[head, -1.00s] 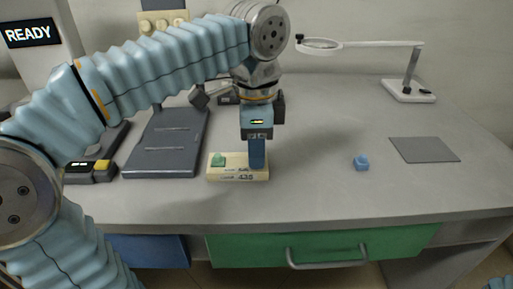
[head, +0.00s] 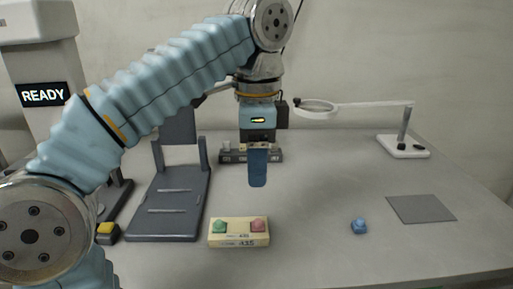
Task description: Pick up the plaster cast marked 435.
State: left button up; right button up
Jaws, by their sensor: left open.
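A cream plaster block marked 435 (head: 239,240) lies on the grey table left of the middle. A green piece (head: 219,227) is on its left end and a pink piece (head: 258,225) on its right end. My left gripper (head: 258,182) is in the air above and behind the block's right end, pointing down. It is open, with nothing seen in it; one blue finger shows, the other is hidden. The gripper is apart from the block. My right gripper is out of view.
A dark grey stand (head: 168,210) is left of the block. A low rack (head: 230,154) is behind my gripper. A small blue piece (head: 359,226) and a grey mat (head: 421,208) lie right. A magnifier (head: 403,146) stands behind the mat. Table between block and blue piece is clear.

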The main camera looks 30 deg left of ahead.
aim_at(239, 233)
jog(key=k+l, duration=0.8)
jog(key=k, duration=0.05)
